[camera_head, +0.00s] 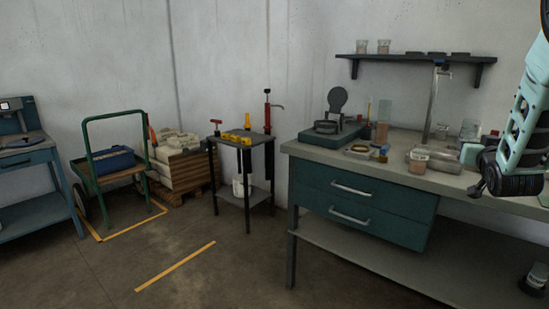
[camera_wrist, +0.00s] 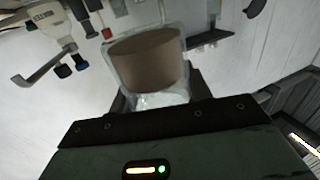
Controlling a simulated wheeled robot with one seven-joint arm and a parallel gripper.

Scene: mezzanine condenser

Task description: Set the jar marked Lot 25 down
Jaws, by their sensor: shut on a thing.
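My gripper (camera_wrist: 157,98) is shut on a clear jar (camera_wrist: 146,60) with brown contents, seen close up in the wrist view. The jar looks tilted in that picture, and no lot marking on it can be read. In the head view my arm reaches in at the right edge, over the right part of the workbench (camera_head: 345,160). The held jar cannot be made out clearly there. Whether the jar touches any surface cannot be told.
A tap (camera_head: 436,100), a teal instrument (camera_head: 325,137) and small items crowd the bench. A wall shelf (camera_head: 415,57) holds jars.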

